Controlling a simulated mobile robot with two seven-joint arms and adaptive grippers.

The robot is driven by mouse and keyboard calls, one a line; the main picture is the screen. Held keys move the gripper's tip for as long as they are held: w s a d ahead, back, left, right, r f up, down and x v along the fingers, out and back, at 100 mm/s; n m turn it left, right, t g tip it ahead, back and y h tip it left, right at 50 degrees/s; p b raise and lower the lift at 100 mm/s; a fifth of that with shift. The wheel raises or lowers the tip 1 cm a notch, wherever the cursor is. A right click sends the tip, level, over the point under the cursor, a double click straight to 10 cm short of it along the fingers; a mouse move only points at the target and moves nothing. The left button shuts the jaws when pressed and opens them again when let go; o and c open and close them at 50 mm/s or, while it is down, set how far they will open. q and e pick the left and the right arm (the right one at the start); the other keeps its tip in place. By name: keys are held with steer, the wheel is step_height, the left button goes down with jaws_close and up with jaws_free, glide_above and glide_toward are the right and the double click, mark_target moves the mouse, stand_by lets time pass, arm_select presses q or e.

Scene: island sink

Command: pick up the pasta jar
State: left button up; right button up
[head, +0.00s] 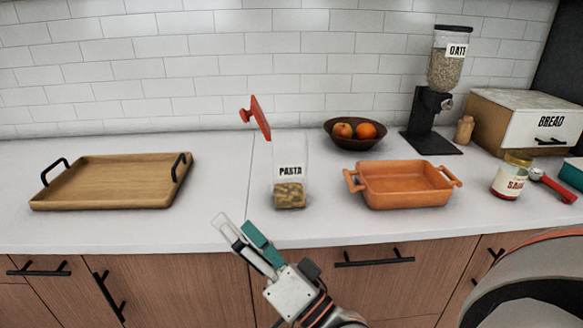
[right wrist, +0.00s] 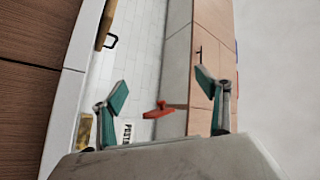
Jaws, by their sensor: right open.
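The pasta jar (head: 290,188) stands upright on the white counter, clear with a white PASTA label and pasta in its bottom. Its red lid (head: 257,117) is tilted up at the upper left of the jar. My right gripper (head: 236,230) is open and empty, in front of the counter edge, below and left of the jar. In the right wrist view the open fingers (right wrist: 162,84) frame the red lid (right wrist: 160,110), and the jar's label (right wrist: 127,131) shows beside the left finger, partly hidden. My left gripper is not in view.
A wooden tray (head: 110,187) with black handles lies left. An orange baking dish (head: 405,188) stands close right of the jar, with a fruit bowl (head: 354,143) behind. An oat dispenser (head: 432,100), bread box (head: 540,115) and salsa jar (head: 511,178) are farther right.

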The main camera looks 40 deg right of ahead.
mark_target(289, 159)
steer(key=d+r+m+t+h, duration=0.2)
steer(key=d+r+m+h, duration=1.05)
steer(key=m, duration=0.85)
steer(key=w+f+m+g, duration=0.1)
steer(key=f+m+g, duration=0.1)
steer(key=f+m, duration=0.1)
steer(key=w+d+f+m+g+h, duration=0.1)
steer(key=w+f+m+g, duration=0.1)
steer(key=m, duration=0.4)
steer(key=w+d+f+m+g, duration=0.1)
steer(key=w+f+m+g, duration=0.1)
steer(key=f+m+g, duration=0.1)
steer(key=shift+w+d+f+m+g+h+p, duration=0.1)
steer(key=shift+f+m+g+h+p, duration=0.1)
steer(key=shift+f+m, duration=0.15)
steer(key=shift+w+f+m+g+h+p, duration=0.1)
steer(key=shift+f+m+g+h, duration=0.1)
steer(key=shift+f+m, duration=0.15)
steer(key=shift+w+f+y, duration=0.15)
steer(key=shift+w+y, duration=0.1)
steer(key=x, duration=0.7)
steer(key=shift+d+f, duration=0.1)
steer(key=shift+d, duration=0.2)
steer(key=c, duration=1.4)
steer(key=shift+c, duration=1.2)
